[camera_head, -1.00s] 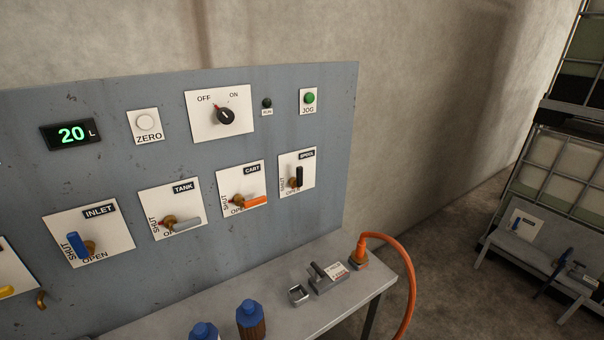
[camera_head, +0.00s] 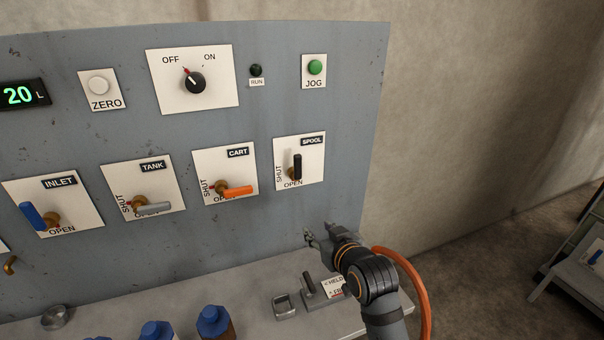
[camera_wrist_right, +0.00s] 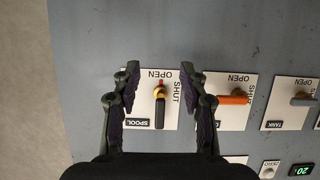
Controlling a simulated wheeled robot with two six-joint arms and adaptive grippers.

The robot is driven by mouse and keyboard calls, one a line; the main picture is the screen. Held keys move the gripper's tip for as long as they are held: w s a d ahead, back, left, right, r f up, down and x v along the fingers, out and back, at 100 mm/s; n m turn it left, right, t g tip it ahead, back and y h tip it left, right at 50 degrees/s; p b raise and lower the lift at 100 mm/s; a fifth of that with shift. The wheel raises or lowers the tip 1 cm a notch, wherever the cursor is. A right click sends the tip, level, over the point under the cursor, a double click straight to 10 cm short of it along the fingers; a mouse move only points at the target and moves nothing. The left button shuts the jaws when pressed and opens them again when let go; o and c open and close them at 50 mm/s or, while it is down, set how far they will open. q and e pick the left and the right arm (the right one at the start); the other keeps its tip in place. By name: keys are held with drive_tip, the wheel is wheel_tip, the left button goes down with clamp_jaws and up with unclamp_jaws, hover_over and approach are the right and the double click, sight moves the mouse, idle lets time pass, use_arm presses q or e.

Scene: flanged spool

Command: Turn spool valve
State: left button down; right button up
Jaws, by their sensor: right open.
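The spool valve (camera_head: 297,166) is on the panel's right side, on a white plate labelled SPOOL, SHUT and OPEN. Its black handle stands upright above a brass hub. My right gripper (camera_head: 313,237) is below and slightly right of the plate, over the bench. In the right wrist view the picture is inverted; the black handle (camera_wrist_right: 160,112) shows between the two open fingers of the right gripper (camera_wrist_right: 160,78), apart from both. The gripper is empty. My left gripper is not in view.
The cart valve (camera_head: 236,190) with an orange handle is just left of the spool plate. The green JOG button (camera_head: 315,67) is above. On the bench are a grey lever block (camera_head: 316,295), a metal bracket (camera_head: 284,306) and blue-capped bottles (camera_head: 213,318). An orange hose (camera_head: 416,275) curves behind my right arm.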

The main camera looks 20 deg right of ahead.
sight(299, 159)
drive_tip(key=w+r+t, duration=0.4)
drive_tip(key=r, duration=0.9)
drive_tip(key=w+p, duration=0.1)
drive_tip(key=w, duration=0.5)
drive_tip(key=w+a+p, duration=0.1)
drive_tip(key=w, duration=0.3)
drive_tip(key=shift+w+a+r+p, duration=0.1)
drive_tip(key=shift+r+p, duration=0.05)
drive_tip(key=shift+p, duration=0.15)
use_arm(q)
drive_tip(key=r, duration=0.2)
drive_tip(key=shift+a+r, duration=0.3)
use_arm(e)
clamp_jaws()
